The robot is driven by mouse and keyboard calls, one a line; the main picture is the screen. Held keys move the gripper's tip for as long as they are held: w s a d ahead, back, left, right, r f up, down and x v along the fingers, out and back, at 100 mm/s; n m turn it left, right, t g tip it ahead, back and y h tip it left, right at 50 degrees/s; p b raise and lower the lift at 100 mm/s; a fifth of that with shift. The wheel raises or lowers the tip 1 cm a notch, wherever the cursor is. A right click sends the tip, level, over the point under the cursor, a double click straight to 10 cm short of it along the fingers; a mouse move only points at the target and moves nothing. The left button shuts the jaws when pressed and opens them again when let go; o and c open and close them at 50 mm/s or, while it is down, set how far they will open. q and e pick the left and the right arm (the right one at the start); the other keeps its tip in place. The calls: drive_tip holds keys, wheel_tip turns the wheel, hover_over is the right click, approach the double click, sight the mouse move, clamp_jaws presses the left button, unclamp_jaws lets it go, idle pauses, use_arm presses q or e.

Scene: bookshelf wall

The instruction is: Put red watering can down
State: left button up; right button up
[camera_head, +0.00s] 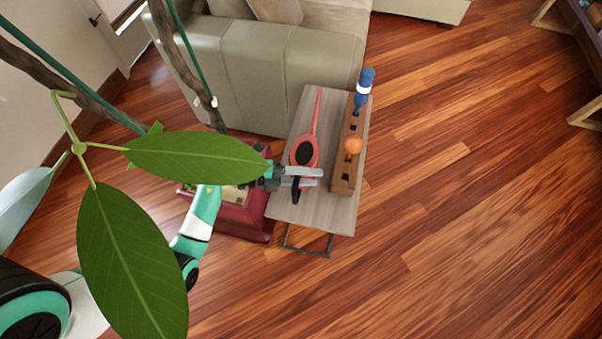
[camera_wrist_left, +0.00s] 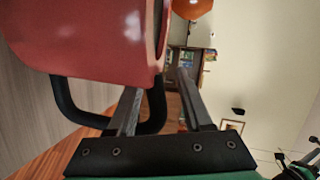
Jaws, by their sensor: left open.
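The red watering can (camera_head: 306,146) stands on a small wooden side table (camera_head: 312,213), its long spout pointing towards the sofa and its black handle towards the near edge. In the left wrist view the can's red body (camera_wrist_left: 95,40) fills the upper left, with the black handle (camera_wrist_left: 78,103) below it. My left gripper (camera_head: 319,177) is at the handle end, fingers apart and pointing right. In the wrist view the fingers (camera_wrist_left: 158,88) are spread, with part of the handle showing between them; I cannot tell whether they touch it. My right gripper does not show.
A wooden block (camera_head: 343,172) with a blue bottle (camera_head: 363,88) and an orange ball (camera_head: 353,145) lies along the table's right side, close to my fingertips. A grey-green sofa (camera_head: 265,80) stands behind. Large plant leaves (camera_head: 195,157) cover part of my arm.

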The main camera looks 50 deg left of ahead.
use_arm(q)
drive_tip(key=p+v, duration=0.4)
drive_tip(key=v, duration=0.8)
drive_tip(key=shift+p, duration=0.35)
drive_tip(key=shift+r, duration=0.1)
